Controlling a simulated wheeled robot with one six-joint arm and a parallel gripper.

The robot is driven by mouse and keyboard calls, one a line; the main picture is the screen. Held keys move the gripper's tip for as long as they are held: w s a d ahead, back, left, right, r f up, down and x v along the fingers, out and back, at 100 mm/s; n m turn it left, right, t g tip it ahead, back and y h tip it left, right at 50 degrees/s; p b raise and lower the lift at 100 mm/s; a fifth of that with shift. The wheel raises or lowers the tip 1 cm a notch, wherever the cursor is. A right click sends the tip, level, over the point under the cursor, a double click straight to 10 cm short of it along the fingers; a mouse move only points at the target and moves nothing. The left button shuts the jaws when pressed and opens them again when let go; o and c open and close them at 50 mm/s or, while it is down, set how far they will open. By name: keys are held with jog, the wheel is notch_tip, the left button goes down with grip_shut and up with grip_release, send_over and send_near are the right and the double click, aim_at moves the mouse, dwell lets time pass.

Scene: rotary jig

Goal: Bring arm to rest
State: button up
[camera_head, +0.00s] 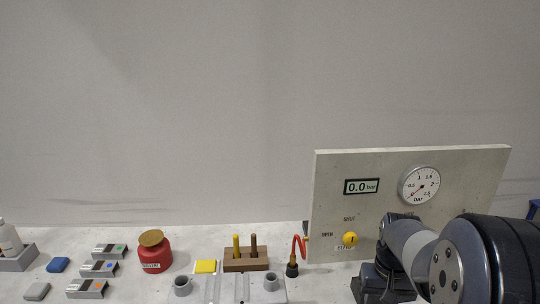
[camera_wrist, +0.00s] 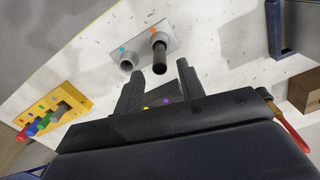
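My arm (camera_head: 440,262) reaches in from the lower right in the head view, in front of the lower right part of the grey panel (camera_head: 335,170). My gripper (camera_wrist: 160,70) shows in the wrist view with its two dark fingers spread apart. Nothing is seen held between them. Past the fingertips is a grey plate (camera_wrist: 141,43) with two round sockets. A dark cylinder (camera_wrist: 160,58) stands at one socket, apart from the fingers as far as I can tell. The fingertips cannot be made out in the head view.
The panel carries a dial gauge (camera_head: 419,184), a display (camera_head: 361,187) reading 0.0 bar and a yellow knob (camera_head: 350,240). A red canister (camera_head: 155,258) and a wooden block (camera_head: 246,263) with two pegs stand left. A yellow rack (camera_wrist: 72,97) shows in the wrist view.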

notch_tip(320, 180, down, 6)
jog(key=shift+r, duration=1.75)
jog(key=shift+f, duration=0.1)
